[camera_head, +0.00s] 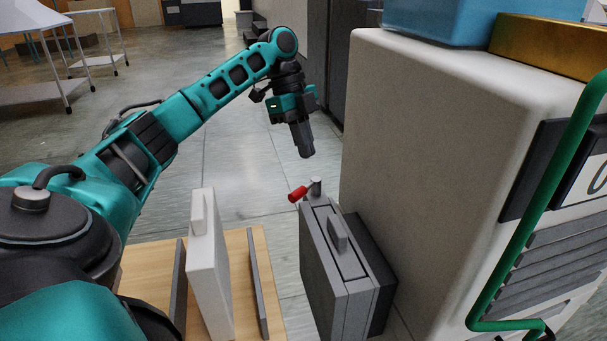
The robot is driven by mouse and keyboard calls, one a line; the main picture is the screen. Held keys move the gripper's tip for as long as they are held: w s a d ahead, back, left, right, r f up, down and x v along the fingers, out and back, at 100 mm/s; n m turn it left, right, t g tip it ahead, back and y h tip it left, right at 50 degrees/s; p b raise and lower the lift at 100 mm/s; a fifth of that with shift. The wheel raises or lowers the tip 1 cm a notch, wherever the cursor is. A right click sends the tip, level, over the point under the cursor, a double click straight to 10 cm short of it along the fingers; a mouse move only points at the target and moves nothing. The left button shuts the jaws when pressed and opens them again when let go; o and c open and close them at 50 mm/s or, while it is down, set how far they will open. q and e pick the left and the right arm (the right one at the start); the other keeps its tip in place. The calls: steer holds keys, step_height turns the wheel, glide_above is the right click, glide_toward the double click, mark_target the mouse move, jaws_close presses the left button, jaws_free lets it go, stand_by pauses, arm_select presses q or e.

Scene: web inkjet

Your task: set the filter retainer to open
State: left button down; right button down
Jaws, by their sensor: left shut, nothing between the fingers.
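A lever with a red grip (298,193), which looks like the filter retainer, is mounted on a short grey post at the far top end of a grey filter housing (324,255). Its red grip points left in the picture. My left gripper (307,154) is shut and empty. It points down in the air beyond and above the lever, apart from it. A grey block handle (338,232) stands on the top face of the housing. My right gripper is not in view.
The housing sits against a large off-white machine (420,130) with a green rail (530,210). A wooden surface (150,270) bears an upright white panel (207,265) between grey rails. White tables stand at the far left.

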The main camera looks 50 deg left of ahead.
mark_target(306, 193)
arm_select(q)
steer(key=shift+n, duration=0.3)
steer(key=f+b, duration=0.1)
steer(key=f, duration=0.2)
steer(key=f+b, duration=0.1)
steer(key=f, duration=0.3)
steer(key=f+b, duration=0.1)
steer(key=f, duration=0.2)
steer(key=shift+d+f, duration=0.15)
steer(key=shift+d, duration=0.1)
steer(key=shift+a, duration=0.4)
steer(key=shift+s, duration=0.1)
